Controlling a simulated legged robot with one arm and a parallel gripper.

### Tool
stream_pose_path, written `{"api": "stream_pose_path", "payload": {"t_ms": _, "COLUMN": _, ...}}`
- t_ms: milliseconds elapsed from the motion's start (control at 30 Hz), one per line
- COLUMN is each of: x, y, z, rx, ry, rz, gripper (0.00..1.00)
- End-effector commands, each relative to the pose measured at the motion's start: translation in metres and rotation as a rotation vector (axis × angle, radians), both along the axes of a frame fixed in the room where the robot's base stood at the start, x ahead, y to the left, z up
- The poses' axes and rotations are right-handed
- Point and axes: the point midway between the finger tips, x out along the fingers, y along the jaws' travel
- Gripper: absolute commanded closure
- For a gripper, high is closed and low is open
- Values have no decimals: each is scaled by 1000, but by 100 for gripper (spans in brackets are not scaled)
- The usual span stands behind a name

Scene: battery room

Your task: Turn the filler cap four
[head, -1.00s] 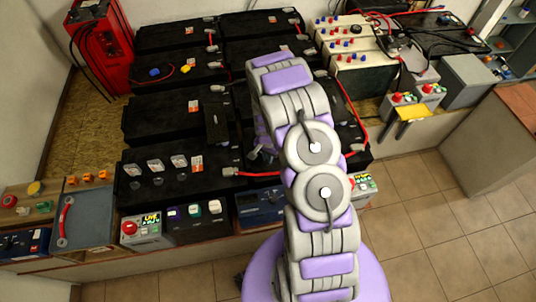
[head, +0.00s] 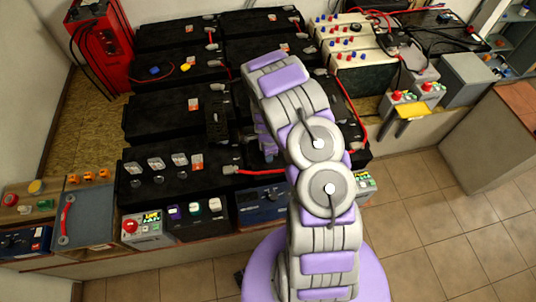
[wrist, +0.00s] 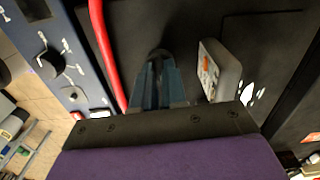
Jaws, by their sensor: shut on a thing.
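The front black battery (head: 150,197) carries a row of grey pieces with small dark round caps in front of them, such as the left cap (head: 135,184). My gripper (head: 268,152) is low over the right part of this battery, partly hidden by my arm. In the wrist view, the blue fingers of my gripper (wrist: 157,66) are together around a small dark round cap (wrist: 158,53), mostly covered by the fingertips. I cannot read a number on it. A grey piece with an orange label (wrist: 218,72) stands just right of the fingers, apart from them.
A red cable (head: 262,171) runs close by; it passes left of the fingers in the wrist view (wrist: 103,50). A blue device with a knob (wrist: 50,60) lies beyond it. More black batteries (head: 175,110) stand behind. The tiled floor (head: 440,215) is clear at the right.

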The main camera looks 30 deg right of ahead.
Motion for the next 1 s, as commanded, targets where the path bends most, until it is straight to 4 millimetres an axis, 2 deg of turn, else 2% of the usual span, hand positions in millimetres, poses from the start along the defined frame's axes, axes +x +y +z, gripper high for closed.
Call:
{"api": "stream_pose_path", "payload": {"t_ms": 300, "x": 3, "y": -1, "z": 1, "rx": -3, "ry": -7, "rz": -66, "gripper": 100}}
{"api": "stream_pose_path", "payload": {"t_ms": 700, "x": 3, "y": 0, "z": 1, "rx": -2, "ry": -7, "rz": -71, "gripper": 100}}
{"api": "stream_pose_path", "payload": {"t_ms": 733, "x": 3, "y": 0, "z": 1, "rx": -2, "ry": -7, "rz": -71, "gripper": 86}}
{"api": "stream_pose_path", "payload": {"t_ms": 933, "x": 2, "y": 0, "z": 1, "rx": -1, "ry": -5, "rz": -70, "gripper": 66}}
{"api": "stream_pose_path", "payload": {"t_ms": 1000, "x": 1, "y": 0, "z": 1, "rx": -1, "ry": -4, "rz": -70, "gripper": 63}}
